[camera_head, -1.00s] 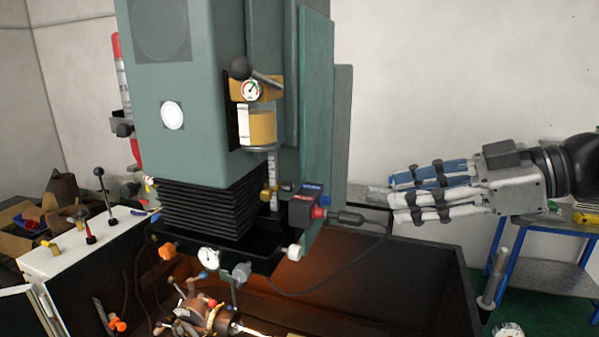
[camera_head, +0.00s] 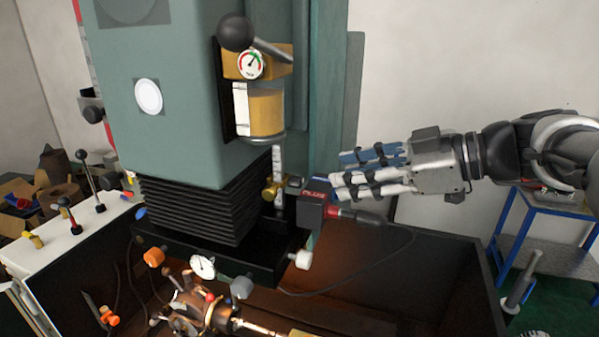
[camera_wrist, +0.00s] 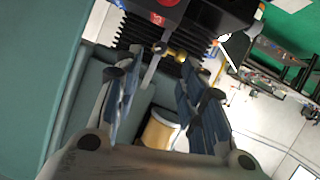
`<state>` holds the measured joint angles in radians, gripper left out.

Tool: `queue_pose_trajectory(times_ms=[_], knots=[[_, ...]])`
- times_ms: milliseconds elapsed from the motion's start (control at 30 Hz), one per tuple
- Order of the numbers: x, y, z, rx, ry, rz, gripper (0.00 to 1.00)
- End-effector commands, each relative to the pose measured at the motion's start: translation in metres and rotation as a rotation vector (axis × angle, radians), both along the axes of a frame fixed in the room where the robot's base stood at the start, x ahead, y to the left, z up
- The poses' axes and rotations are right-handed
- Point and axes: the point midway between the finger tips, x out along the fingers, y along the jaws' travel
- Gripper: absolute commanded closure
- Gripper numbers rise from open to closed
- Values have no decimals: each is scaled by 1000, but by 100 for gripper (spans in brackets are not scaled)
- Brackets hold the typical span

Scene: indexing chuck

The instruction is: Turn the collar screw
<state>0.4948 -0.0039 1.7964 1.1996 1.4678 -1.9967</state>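A small brass collar (camera_head: 270,192) sits on the upright graduated rod below the yellow reservoir. A grey screw end (camera_head: 295,182) shows at its right side; I take this to be the collar screw. In the wrist view the brass knob (camera_wrist: 180,56) and the grey end (camera_wrist: 160,47) lie beyond and between my fingertips. My gripper (camera_head: 336,176) is to the right of the collar, at about its height, pointing left. It is apart from the screw, with a short gap. In the wrist view its two blue-padded fingers (camera_wrist: 160,78) are spread, with nothing between them.
The green machine column (camera_head: 175,100) and yellow reservoir (camera_head: 266,112) stand to the left. The chuck (camera_head: 205,312) lies low in the dark tray.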

Motion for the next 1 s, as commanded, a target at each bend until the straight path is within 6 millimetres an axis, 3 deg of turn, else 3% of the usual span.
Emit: queue_pose_trajectory(times_ms=[200, 400, 833, 1000], knots=[[21, 39, -17, 0, 1, 5, 63], [34, 61, -28, 1, 1, 3, 63], [39, 69, -32, 0, 0, -1, 63], [39, 69, -32, 0, 0, -1, 73]])
